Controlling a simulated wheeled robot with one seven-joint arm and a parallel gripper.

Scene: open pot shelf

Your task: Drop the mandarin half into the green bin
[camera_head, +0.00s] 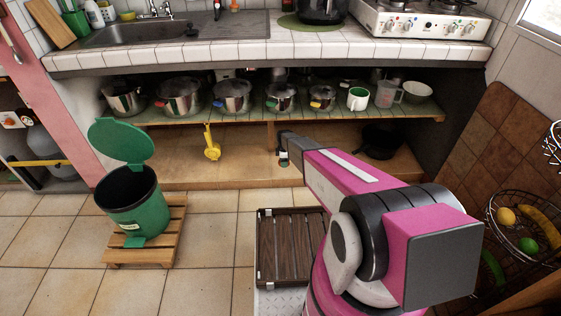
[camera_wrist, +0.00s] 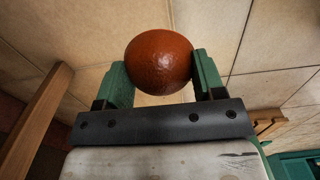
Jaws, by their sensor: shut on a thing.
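The mandarin half (camera_wrist: 159,60) shows in the wrist view as a rounded orange-brown piece, skin side toward the camera. My gripper (camera_wrist: 160,80) is shut on it, with one green finger on each side. In the head view my gripper (camera_head: 283,160) is small and dark, in front of the lower shelf; the mandarin half cannot be made out there. The green bin (camera_head: 139,205) stands at the left on a wooden pallet, its lid (camera_head: 121,140) raised and its dark inside open. My gripper is to the right of the bin and apart from it.
The wooden pallet (camera_head: 171,225) stands on the tiled floor. A wire fruit basket (camera_head: 520,235) is at the right. Floor between bin and arm is clear.

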